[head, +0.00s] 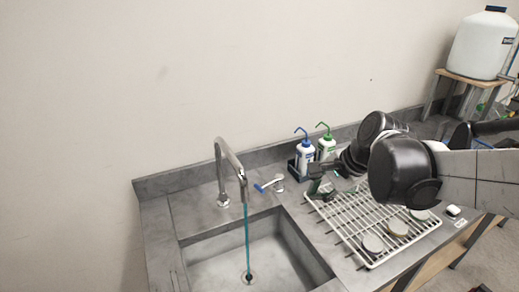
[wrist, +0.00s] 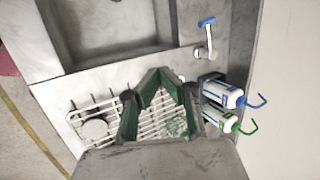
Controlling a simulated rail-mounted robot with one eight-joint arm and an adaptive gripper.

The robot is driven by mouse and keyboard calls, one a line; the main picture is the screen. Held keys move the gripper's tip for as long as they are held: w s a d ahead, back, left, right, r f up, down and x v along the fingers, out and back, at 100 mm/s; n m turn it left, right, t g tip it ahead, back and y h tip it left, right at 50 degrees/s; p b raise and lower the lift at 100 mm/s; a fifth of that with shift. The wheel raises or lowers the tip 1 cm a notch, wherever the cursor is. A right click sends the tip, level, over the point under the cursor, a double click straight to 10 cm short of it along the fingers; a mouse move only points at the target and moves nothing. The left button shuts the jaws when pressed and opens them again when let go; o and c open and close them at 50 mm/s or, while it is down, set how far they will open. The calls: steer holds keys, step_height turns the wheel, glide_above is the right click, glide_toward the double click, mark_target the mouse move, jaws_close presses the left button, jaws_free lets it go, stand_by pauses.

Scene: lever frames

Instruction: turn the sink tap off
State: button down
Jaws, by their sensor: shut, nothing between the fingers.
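The sink tap's grey curved spout (head: 219,165) stands behind the sink basin (head: 205,262), and a blue-green stream of water (head: 247,235) runs from it to the drain. The tap lever (head: 270,184), a pale handle with a blue tip on a small round base, is to the right of the spout. In the wrist view the lever (wrist: 208,40) is at the upper right, its blue tip towards the top. My gripper (head: 312,186) is shut and empty, right of the lever and apart from it. In the wrist view its dark green fingers (wrist: 164,76) meet over the rack.
A white wire drying rack (head: 350,222) with several round items lies right of the sink, under my arm. A blue-capped bottle (head: 304,158) and a green-capped bottle (head: 326,148) stand close behind my gripper. The wall is behind. Counter between gripper and lever looks clear.

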mark_target(271, 183)
steer(key=w+d+f+m+g+y+p, duration=0.1)
steer(key=w+f+m+y+p, duration=0.2)
steer(key=w+m, duration=0.55)
steer(key=shift+m+y, duration=0.5)
steer(key=shift+m, duration=0.05)
steer(key=shift+w+a+r+p+x, duration=0.1)
steer(key=shift+w+r+p+x, duration=0.2)
steer(key=shift+x, duration=2.05)
steer(key=shift+w+a+r+p+x, duration=0.15)
steer(key=shift+w+x, duration=0.25)
steer(key=shift+x, duration=2)
steer(key=shift+w+a+r+p+x, duration=0.1)
steer(key=shift+w+r+p+x, duration=0.2)
steer(key=shift+x, duration=2.05)
steer(key=shift+f, duration=0.1)
